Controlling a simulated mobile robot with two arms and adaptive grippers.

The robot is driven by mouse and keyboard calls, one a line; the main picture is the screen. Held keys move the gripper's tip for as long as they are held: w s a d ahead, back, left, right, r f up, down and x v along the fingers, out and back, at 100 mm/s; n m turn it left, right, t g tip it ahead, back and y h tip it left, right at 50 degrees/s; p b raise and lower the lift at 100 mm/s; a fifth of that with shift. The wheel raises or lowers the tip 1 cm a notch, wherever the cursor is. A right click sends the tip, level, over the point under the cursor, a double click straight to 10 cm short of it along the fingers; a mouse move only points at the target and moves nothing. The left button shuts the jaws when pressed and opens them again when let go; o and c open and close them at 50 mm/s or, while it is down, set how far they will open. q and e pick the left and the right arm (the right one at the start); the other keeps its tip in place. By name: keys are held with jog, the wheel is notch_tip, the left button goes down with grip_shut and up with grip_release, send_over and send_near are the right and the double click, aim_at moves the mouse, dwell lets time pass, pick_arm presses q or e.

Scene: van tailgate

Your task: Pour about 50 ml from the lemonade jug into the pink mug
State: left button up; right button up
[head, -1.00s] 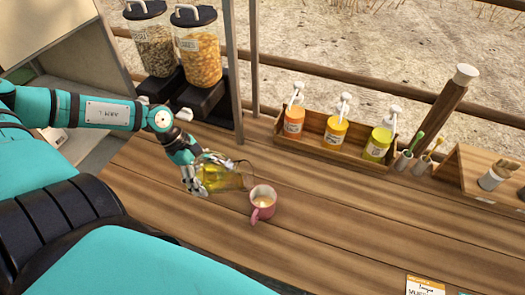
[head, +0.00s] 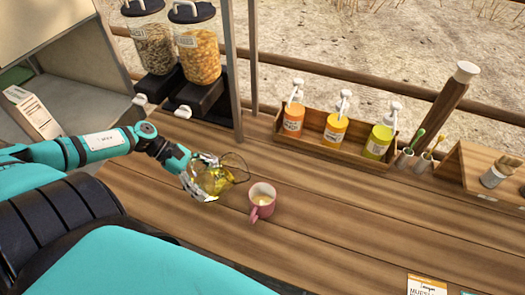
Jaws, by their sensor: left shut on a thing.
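The lemonade jug (head: 216,180) is clear glass with yellow liquid in it. My left gripper (head: 198,180) is shut on the jug, which is tilted with its mouth toward the upper right. The pink mug (head: 262,203) stands upright on the wooden counter just right of the jug, its handle toward the front. A pale liquid shows inside the mug. The jug's mouth is up and left of the mug, and no stream of liquid shows between them. My right gripper is not in view.
Two dispensers (head: 196,48) stand at the back left beside a metal post. A wooden box (head: 318,146) holds three pump bottles at the back. Cups with brushes (head: 412,156) stand to its right. The counter (head: 350,225) right of the mug is clear, with a card (head: 427,284) at the front.

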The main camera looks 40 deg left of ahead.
pick_arm(q)
notch_tip(320, 180, down, 3)
jog(key=t+h+b, duration=0.1)
jog(key=h+b, duration=0.2)
jog(key=b, duration=0.2)
jog(key=t+h+b, duration=0.1)
jog(key=h+b, duration=0.2)
jog(key=b, duration=0.3)
jog(key=shift+w+a+r+h, duration=0.1)
jog(key=shift+r+h, duration=0.1)
jog(key=shift+h, duration=0.1)
jog(key=shift+h+b, duration=0.4)
jog(key=shift+b, duration=0.15)
